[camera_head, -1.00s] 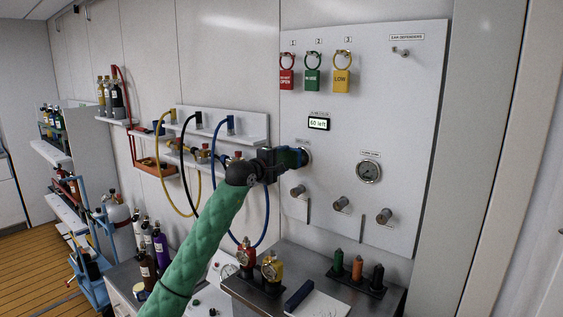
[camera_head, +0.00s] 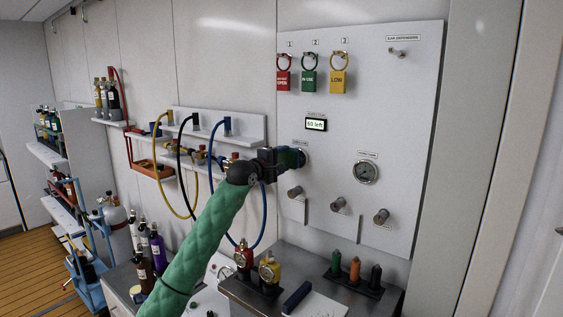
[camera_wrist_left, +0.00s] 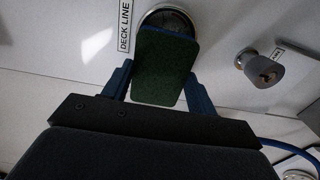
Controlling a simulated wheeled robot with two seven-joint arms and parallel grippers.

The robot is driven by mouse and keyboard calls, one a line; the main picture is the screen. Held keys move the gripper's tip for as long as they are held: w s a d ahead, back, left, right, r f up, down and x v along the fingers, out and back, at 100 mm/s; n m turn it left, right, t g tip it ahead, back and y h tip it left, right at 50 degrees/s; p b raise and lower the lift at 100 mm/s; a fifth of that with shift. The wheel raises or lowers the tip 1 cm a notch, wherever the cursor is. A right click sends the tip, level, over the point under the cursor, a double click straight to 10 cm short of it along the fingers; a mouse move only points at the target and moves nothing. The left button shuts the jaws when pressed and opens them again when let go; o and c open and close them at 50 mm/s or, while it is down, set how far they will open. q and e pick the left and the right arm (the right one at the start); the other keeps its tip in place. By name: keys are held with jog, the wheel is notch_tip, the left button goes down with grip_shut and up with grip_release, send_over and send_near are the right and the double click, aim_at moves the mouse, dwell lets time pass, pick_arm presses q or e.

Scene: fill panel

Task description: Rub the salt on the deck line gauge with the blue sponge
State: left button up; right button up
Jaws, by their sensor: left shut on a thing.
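My left gripper (camera_head: 280,158) is shut on the blue sponge (camera_wrist_left: 160,66) at the wall panel. The sponge shows a dark green face with a blue edge in the left wrist view. The deck line gauge (camera_wrist_left: 172,14) lies behind the sponge's far end, beside the "DECK LINE" label. Only part of its metal rim and dark face shows there; in the head view just its right edge (camera_head: 304,158) shows. The sponge overlaps the gauge in view, but I cannot tell whether they touch. Any salt is hidden or too dark to see. My right gripper is not in view.
The panel (camera_head: 400,110) also bears a second gauge (camera_head: 367,172), several knobs and three coloured tags. A knob (camera_wrist_left: 260,67) sits right of the sponge. Hoses (camera_head: 262,215) hang left of the gripper. A metal bench (camera_head: 320,275) with bottles and fittings stands below.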

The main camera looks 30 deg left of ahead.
aim_at(293, 160)
pick_arm(q)
jog(key=shift+s+d+b, duration=0.2)
jog(key=shift+d+b, duration=1.1)
jog(key=shift+d, duration=2.1)
jog(key=shift+f+b, duration=0.1)
jog(key=shift+b, duration=0.4)
jog(key=shift+a+b, duration=0.55)
jog(key=shift+a, duration=0.15)
jog(key=shift+w+a+b, duration=0.15)
jog(key=shift+a+b, duration=0.3)
jog(key=shift+a, duration=0.5)
jog(key=shift+a+b, duration=0.55)
jog(key=shift+a, duration=0.3)
jog(key=shift+w+a+b, duration=0.1)
jog(key=shift+a+b, duration=0.35)
jog(key=shift+a, duration=0.5)
